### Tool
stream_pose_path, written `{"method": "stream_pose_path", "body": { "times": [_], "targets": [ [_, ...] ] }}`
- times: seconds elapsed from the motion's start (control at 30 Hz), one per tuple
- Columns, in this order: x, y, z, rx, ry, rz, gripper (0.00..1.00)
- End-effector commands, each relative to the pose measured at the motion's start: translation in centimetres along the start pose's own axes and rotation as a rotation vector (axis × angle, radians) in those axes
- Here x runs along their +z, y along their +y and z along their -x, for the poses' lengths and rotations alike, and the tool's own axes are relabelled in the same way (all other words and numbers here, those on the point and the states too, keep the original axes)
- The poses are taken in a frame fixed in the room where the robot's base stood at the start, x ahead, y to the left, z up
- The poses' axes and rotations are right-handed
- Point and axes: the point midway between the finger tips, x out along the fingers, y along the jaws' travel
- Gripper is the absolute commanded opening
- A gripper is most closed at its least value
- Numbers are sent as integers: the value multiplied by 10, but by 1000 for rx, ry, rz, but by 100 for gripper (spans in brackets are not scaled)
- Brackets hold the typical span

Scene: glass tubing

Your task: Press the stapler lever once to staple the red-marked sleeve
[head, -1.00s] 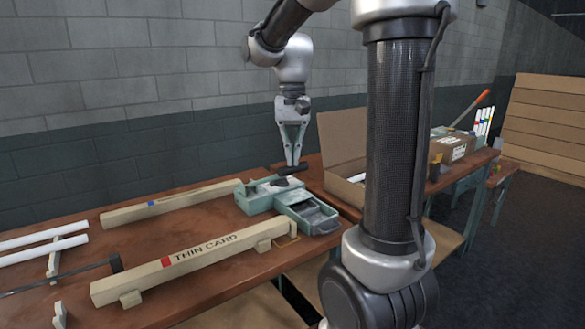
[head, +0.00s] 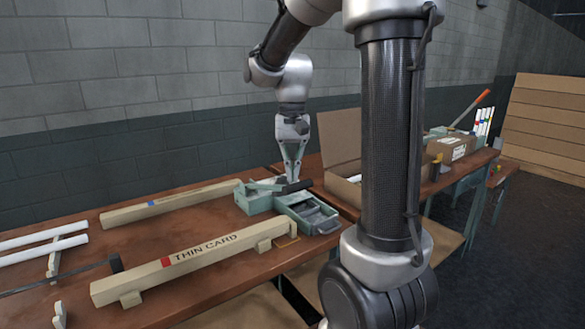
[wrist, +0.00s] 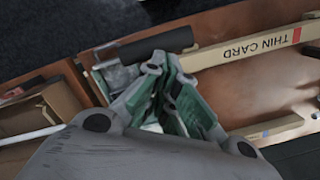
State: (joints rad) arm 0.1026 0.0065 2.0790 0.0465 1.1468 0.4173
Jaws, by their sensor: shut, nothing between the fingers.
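The stapler (head: 255,202) is a teal-green block on the wooden table, with an open drawer-like tray (head: 310,212) at its front right. Its lever has a dark cylindrical grip (head: 297,187), which also shows in the wrist view (wrist: 155,44). My gripper (head: 293,177) is shut and empty, pointing down, with its tips at the dark grip; exact contact is hard to tell. The long pale sleeve with a red mark and the words THIN CARD (head: 205,257) lies in front of the stapler; it also shows in the wrist view (wrist: 245,47).
A second pale sleeve with a blue mark (head: 165,205) lies behind. White tubes (head: 45,245) and a dark rod (head: 60,278) are at the left. An open cardboard box (head: 342,150) stands right of the stapler. Bare tabletop lies between the sleeves.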

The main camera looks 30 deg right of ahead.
Motion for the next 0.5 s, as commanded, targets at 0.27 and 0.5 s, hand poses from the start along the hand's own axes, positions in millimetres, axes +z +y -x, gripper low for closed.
{"method": "stream_pose_path", "body": {
  "times": [0.27, 0.5],
  "targets": [
    [-5, 0, 2, 0, 0, -1, 0],
    [-29, 0, 13, 0, 0, -1, 0]
  ]
}}
